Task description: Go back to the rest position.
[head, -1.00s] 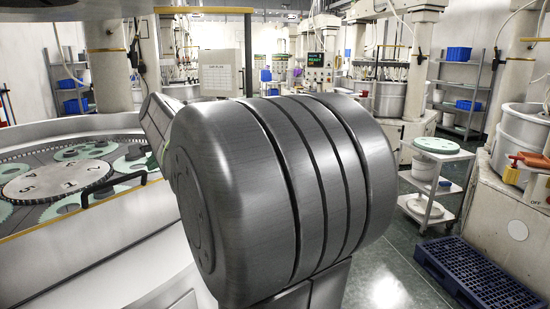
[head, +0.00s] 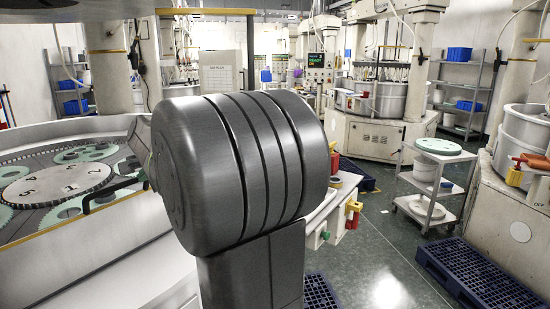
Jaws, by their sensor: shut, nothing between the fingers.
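My gripper is not visible in the head view. The large grey joint of my own arm fills the middle of the picture, and a part of the arm reaches away behind its left side. The lapping machine (head: 95,240) is at the left. A toothed disc with numbers (head: 62,184) and several pale green gear rings lie on its plate. The joint hides what lies directly behind it.
A white trolley (head: 425,187) with a green disc on top stands at the right. A dark blue pallet (head: 482,280) lies on the floor at the lower right. Another machine (head: 380,135) stands behind. Green floor (head: 385,240) between them is clear.

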